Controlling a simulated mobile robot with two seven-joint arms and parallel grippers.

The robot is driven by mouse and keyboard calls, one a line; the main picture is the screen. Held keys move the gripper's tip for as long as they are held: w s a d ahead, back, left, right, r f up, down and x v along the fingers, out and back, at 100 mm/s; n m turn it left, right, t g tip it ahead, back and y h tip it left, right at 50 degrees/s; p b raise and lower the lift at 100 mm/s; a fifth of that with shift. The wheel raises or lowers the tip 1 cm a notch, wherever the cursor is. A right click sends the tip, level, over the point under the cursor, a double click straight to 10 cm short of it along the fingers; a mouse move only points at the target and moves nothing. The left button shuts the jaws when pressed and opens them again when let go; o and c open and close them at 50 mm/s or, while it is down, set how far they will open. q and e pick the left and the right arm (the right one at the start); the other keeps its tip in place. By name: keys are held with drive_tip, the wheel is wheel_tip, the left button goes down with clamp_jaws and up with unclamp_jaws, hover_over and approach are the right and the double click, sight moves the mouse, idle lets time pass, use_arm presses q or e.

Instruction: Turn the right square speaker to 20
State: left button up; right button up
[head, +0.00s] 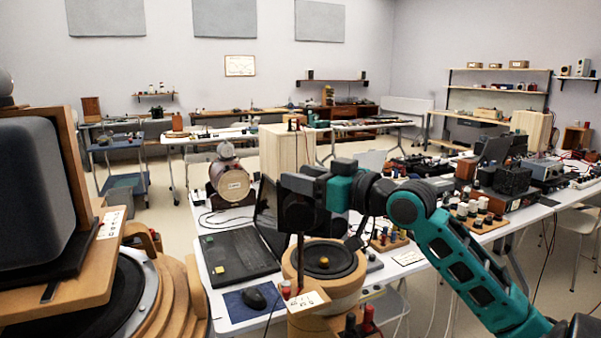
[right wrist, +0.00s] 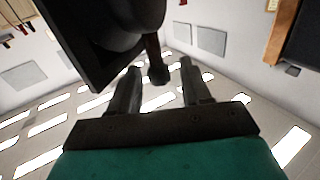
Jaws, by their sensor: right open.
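My right gripper (head: 303,186) reaches in from the right above the round wooden speaker (head: 325,262). A dark speaker-like shape (head: 300,216) shows just below the gripper, partly covered by it; its dial position is not readable. In the right wrist view the gripper (right wrist: 158,68) is open, and a small dark knob-ended rod (right wrist: 157,74) appears between its fingers; I cannot tell whether they touch. A dark panel (right wrist: 78,45) lies beyond. A white marked label (head: 304,301) sits below the speaker; its figures are too small to read. My left gripper is out of view.
A large grey-fronted speaker (head: 38,190) in a wooden frame fills the left foreground. A laptop (head: 235,255) and mouse (head: 256,299) lie on the white table. Several devices crowd the table at right. Red and black terminals (head: 366,320) stand at the front.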

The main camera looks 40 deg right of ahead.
drive_tip(key=shift+w+a, duration=0.1)
drive_tip(key=shift+w, duration=0.4)
drive_tip(key=shift+c, duration=0.4)
clamp_jaws()
drive_tip(key=shift+f, duration=0.15)
drive_tip(key=n+y+b, duration=0.1)
drive_tip(key=b, duration=0.2)
drive_tip(key=n+g+y+b, duration=0.1)
drive_tip(key=y+b, duration=0.1)
drive_tip(key=shift+f+y+b, duration=0.2)
drive_tip(key=shift+y+b, duration=0.1)
drive_tip(key=shift+b, duration=0.1)
drive_tip(key=shift+r+n+g+y+b, duration=0.2)
drive_tip(key=shift+n+g+y+b, duration=0.4)
drive_tip(key=shift+n+y, duration=0.35)
drive_tip(key=shift+o, duration=0.4)
unclamp_jaws()
drive_tip(key=shift+r, duration=0.1)
